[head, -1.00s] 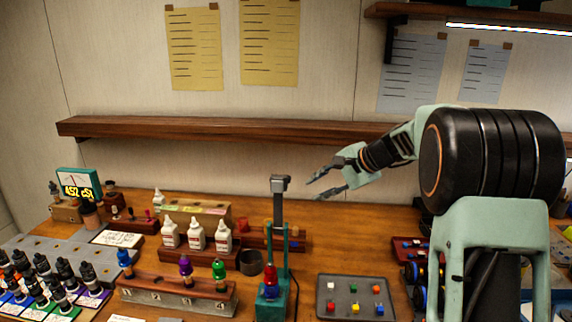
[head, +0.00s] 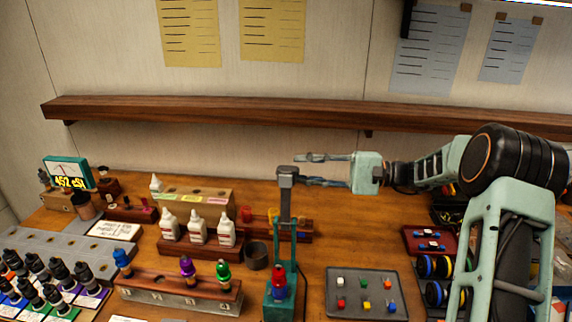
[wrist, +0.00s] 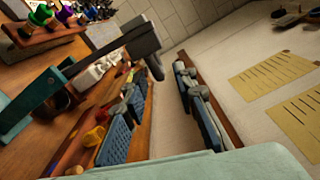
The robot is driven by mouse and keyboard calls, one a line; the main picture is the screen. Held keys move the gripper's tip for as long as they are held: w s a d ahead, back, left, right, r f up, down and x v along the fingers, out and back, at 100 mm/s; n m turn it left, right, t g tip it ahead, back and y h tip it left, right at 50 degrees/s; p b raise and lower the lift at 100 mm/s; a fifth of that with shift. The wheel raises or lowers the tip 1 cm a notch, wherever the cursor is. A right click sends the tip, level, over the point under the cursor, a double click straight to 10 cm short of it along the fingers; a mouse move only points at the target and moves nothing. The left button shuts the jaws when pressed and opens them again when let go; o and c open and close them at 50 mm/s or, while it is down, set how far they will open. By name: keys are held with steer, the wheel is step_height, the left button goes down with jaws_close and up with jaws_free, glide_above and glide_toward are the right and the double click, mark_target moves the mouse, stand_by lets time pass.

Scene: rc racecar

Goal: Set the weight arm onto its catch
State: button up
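The weight arm (head: 285,205) stands upright on a teal stand (head: 278,250), with a grey block-shaped weight (head: 288,177) at its top. It also shows in the wrist view (wrist: 95,62), with the weight (wrist: 143,40) just beyond the fingertips. My gripper (head: 298,170) is level and points left, with its fingertips close to the weight's right side. In the wrist view my gripper (wrist: 157,84) has its two blue-padded fingers well apart and nothing between them. A red-topped blue bottle (head: 279,283) sits low in the stand. I cannot make out the catch.
White bottles (head: 198,227) in a wooden rack and a dark cup (head: 257,255) stand left of the stand. A grey tray (head: 345,300) of small coloured pieces lies to its right. A wooden shelf (head: 220,110) runs along the wall behind.

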mark_target(286, 168)
steer(key=a, duration=0.5)
steer(key=shift+w+p, duration=0.15)
steer(key=shift+p, duration=0.25)
steer(key=shift+d, duration=0.1)
jaws_close()
